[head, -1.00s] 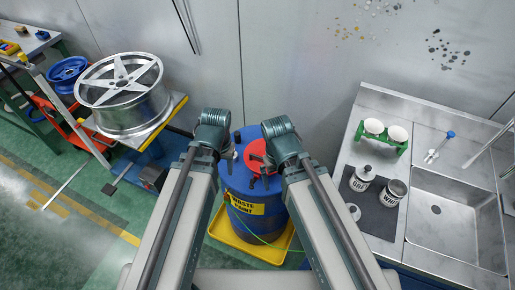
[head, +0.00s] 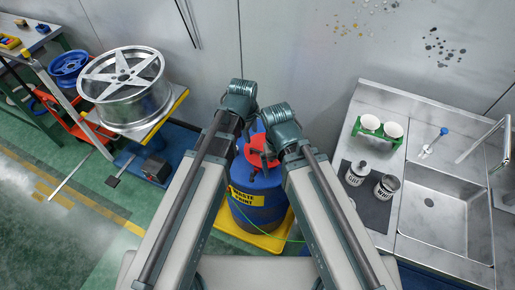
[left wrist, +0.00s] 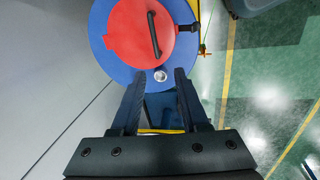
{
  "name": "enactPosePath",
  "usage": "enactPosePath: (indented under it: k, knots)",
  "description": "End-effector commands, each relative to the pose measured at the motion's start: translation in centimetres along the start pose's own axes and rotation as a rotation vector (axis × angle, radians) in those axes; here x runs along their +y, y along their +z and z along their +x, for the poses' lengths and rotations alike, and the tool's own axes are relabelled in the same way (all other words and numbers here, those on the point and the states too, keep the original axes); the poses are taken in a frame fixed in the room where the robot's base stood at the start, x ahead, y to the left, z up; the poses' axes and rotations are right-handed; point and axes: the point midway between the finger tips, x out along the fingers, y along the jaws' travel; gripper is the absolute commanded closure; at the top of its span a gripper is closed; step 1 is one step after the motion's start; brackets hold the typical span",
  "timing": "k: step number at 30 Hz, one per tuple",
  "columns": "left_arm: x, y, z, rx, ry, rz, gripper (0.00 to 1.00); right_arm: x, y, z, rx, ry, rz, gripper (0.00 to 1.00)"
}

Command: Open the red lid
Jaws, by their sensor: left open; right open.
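The red lid (head: 260,144) sits closed on top of the blue barrel (head: 262,202), labelled as waste paint. In the left wrist view, the lid (left wrist: 122,35) is a red disc with a dark bar handle (left wrist: 153,35), and a small silver cap (left wrist: 160,76) lies beside it on the blue rim. My left gripper (left wrist: 156,88) is open and empty, its fingertips near the barrel's edge, short of the handle. In the head view its fingers are mostly hidden behind its arm. My right gripper (head: 265,158) is open over the lid's right part, partly hidden by its wrist.
The barrel stands in a yellow tray (head: 268,243) by the grey wall. A silver wheel (head: 122,85) rests on a stand at left. At right is a metal counter with a sink (head: 434,210), cans (head: 387,187) and a green cup holder (head: 380,134).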

Motion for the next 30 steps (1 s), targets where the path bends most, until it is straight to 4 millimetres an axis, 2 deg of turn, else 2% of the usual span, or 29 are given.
enactPosePath:
  k: [6, 11, 17, 23, 30]
  knots:
    - [0.9, 0.9, 0.1, -0.004, 0.01, -0.088, 0.55, 0.0, 0.0, 0.0, 0.0, 0.0, 0.0, 0.0]
    - [0.8, 0.9, 0.2, -0.004, 0.01, -0.09, 0.55, 0.0, 0.0, 0.1, 0.0, 0.0, 0.0, 0.0]
    - [0.8, 0.9, 1.3, -0.003, 0.009, -0.089, 0.55, -0.1, -0.1, 1.2, 0.0, 0.0, 0.0, 0.0]
    - [0.8, 0.9, 3.5, -0.003, 0.009, -0.088, 0.55, -0.3, -0.2, 3.4, 0.0, 0.0, 0.001, 0.0]
    - [0.8, 0.9, 7.0, -0.003, 0.009, -0.088, 0.55, -0.7, -0.4, 6.7, 0.0, 0.0, 0.001, 0.0]
